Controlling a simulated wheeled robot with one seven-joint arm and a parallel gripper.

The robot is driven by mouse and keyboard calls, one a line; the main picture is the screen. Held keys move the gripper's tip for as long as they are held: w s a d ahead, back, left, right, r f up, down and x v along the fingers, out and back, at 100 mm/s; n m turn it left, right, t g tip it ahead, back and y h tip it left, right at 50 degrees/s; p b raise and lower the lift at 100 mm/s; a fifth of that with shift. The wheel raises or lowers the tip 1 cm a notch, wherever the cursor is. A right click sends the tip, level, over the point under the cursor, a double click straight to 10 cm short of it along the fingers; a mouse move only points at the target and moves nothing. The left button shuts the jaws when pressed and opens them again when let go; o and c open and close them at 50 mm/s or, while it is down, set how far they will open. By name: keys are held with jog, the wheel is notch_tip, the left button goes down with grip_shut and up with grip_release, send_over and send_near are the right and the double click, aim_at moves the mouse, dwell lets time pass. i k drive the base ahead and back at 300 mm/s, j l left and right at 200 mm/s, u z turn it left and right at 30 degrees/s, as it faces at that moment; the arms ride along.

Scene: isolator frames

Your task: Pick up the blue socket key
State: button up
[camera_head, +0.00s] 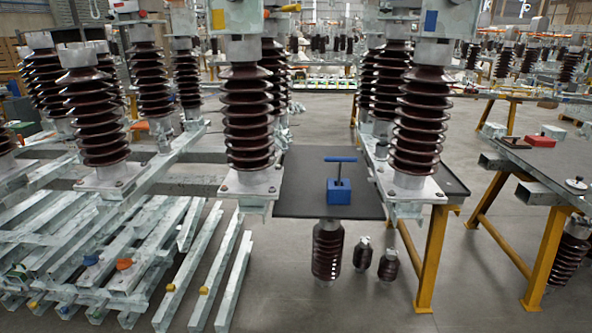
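The blue socket key (340,168) shows near the middle of the head view. It has a blue crossbar on top and a dark upright shaft. It stands upright in or on a blue block (339,193); how deep its lower end goes is hidden. The block sits on a dark grey table top (300,202) between two brown ribbed insulators. My gripper is not in view.
A brown insulator (247,125) stands left of the table top and another (418,125) stands right. Metal beams (110,250) lie stacked at the lower left. A yellow-legged bench (540,165) is at the right. Bare floor (470,290) shows between.

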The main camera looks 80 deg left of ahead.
aim_at(340, 159)
jog(key=u, duration=2.2)
